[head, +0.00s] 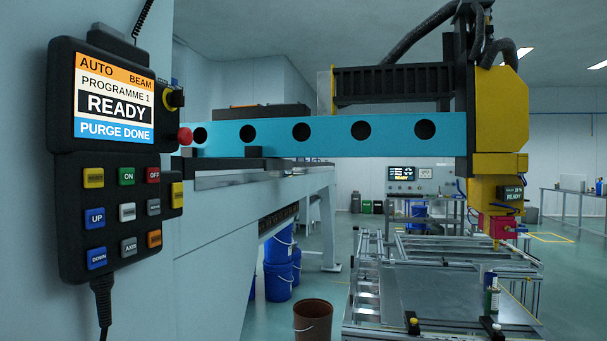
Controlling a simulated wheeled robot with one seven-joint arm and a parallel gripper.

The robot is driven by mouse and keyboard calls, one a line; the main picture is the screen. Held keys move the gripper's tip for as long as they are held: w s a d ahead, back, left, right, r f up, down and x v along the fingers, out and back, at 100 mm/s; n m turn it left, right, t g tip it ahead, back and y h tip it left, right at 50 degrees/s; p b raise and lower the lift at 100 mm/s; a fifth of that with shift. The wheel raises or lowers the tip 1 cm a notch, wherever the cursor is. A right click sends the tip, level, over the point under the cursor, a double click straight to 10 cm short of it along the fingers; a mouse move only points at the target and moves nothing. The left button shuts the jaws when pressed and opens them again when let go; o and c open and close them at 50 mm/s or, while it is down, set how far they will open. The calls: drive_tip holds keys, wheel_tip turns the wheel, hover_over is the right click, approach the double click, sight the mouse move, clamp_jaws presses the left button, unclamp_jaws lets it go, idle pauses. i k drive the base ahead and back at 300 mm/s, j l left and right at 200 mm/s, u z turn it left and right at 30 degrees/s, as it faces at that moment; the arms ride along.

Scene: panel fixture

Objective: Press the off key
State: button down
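A dark hand-held style control panel (108,160) hangs on the pale wall at the left of the head view. Its screen (115,97) reads AUTO, BEAM, PROGRAMME 1, READY and PURGE DONE. The red OFF key (153,175) is in the top row of keys, right of the green ON key (127,176). A blue UP key (95,218), a blue DOWN key (96,258) and a grey AXIS key (129,247) sit lower. Nothing covers the OFF key. My gripper is not in view.
A red knob (185,136) sticks out at the panel's right edge. A blue beam (330,135) with round holes runs to a yellow machine head (500,110). A brown bucket (312,320) and blue buckets (278,280) stand on the floor. A metal frame table (440,295) is at the right.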

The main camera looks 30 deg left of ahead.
sight(153, 173)
drive_tip(key=u, duration=3.1)
